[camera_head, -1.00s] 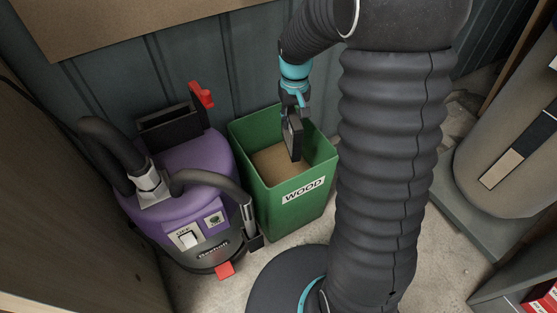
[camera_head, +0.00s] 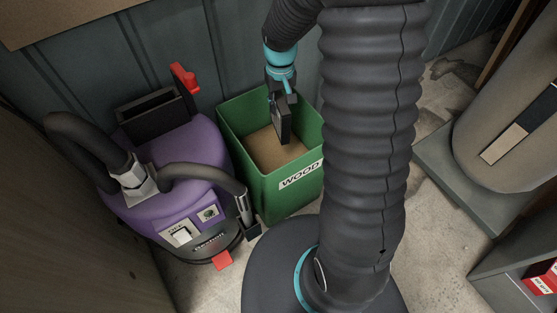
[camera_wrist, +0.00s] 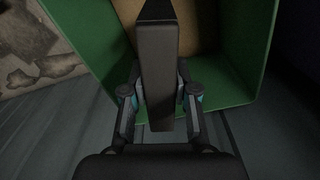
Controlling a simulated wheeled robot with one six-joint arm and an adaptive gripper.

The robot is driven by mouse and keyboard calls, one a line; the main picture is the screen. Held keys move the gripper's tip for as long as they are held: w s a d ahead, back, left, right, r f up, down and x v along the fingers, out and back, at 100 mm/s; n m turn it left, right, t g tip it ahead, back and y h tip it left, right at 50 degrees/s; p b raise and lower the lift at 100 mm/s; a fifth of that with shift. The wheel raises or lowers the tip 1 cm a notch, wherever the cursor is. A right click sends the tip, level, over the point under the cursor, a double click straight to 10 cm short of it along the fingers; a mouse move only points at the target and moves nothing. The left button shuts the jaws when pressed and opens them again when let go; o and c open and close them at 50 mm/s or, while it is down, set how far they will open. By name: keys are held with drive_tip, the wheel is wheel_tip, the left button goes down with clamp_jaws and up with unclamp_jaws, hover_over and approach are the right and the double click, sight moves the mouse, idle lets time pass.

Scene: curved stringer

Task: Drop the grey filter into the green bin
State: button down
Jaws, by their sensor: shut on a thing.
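The grey filter (camera_head: 283,123) is a dark flat slab, hanging upright from my gripper (camera_head: 278,92). My gripper is shut on it. The green bin (camera_head: 296,186), labelled WOOD, stands on the floor against the wall. In the head view the filter overlaps the bin's opening, with its lower end seen against the brown contents. In the wrist view the filter (camera_wrist: 158,75) sits between the fingers of my gripper (camera_wrist: 160,95), and the green bin wall (camera_wrist: 238,45) is beyond. How far the filter reaches below the rim is hard to tell.
A purple vacuum (camera_head: 185,165) with black hoses and an open black compartment (camera_head: 150,112) stands just left of the bin. The corrugated wall (camera_head: 235,55) is close behind. A large grey cylinder (camera_head: 515,120) stands at the right.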

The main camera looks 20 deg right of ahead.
drive_tip(key=shift+f, duration=0.25)
drive_tip(key=c, duration=0.8)
unclamp_jaws()
wheel_tip(320, 180, up, 12)
drive_tip(key=shift+r, duration=0.1)
